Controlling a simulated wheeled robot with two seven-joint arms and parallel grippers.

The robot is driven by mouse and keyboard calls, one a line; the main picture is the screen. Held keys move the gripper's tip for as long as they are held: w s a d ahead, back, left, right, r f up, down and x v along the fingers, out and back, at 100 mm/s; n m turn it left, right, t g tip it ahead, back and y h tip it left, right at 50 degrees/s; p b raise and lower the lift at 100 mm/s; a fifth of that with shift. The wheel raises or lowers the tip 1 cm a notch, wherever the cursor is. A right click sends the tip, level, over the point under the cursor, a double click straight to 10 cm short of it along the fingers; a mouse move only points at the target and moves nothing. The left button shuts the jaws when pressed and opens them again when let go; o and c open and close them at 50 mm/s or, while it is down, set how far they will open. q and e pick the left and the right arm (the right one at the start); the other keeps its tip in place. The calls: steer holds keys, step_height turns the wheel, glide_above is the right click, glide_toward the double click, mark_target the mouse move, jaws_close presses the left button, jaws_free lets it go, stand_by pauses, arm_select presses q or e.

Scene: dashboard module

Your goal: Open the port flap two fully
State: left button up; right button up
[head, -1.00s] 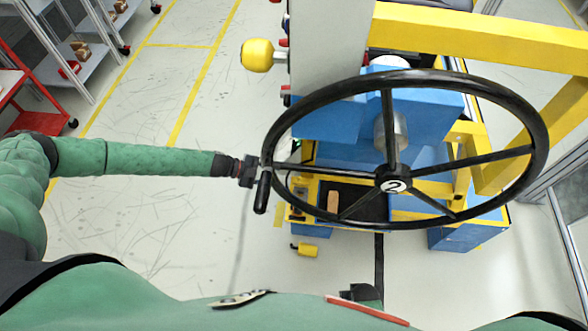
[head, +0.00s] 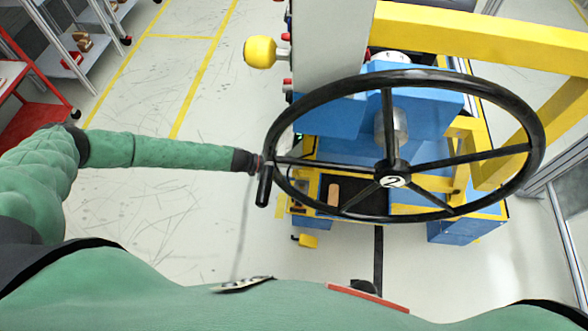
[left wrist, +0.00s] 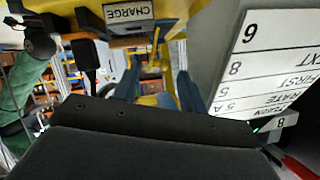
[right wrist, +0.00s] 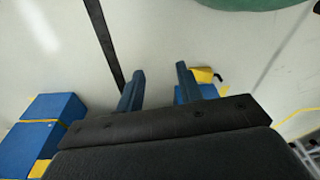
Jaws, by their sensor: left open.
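I cannot pick out a port flap marked two for certain. A handwheel (head: 395,180) with a "2" on its hub stands in front of the blue and yellow module (head: 335,120) in the head view. My left gripper (left wrist: 160,92) is open, with its two blue fingers apart and nothing visibly held. A plate labelled CHARGE (left wrist: 127,12) is above the fingers in the left wrist view. My right gripper (right wrist: 159,86) is open and empty above the floor.
A grey lettered panel (left wrist: 250,60) stands right of the left fingers. A yellow knob (head: 260,52) projects from the module's left side. Yellow beams (head: 480,38) run behind the wheel. Shelves (head: 75,45) stand far left. The floor between is clear.

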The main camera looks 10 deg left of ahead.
arm_select(q)
steer(key=shift+x, duration=1.1)
arm_select(e)
steer(key=shift+s+d+f, duration=0.15)
steer(key=shift+f, duration=0.25)
steer(key=shift+s+d+f, duration=0.1)
steer(key=shift+d+f, duration=0.05)
steer(key=shift+f, duration=0.25)
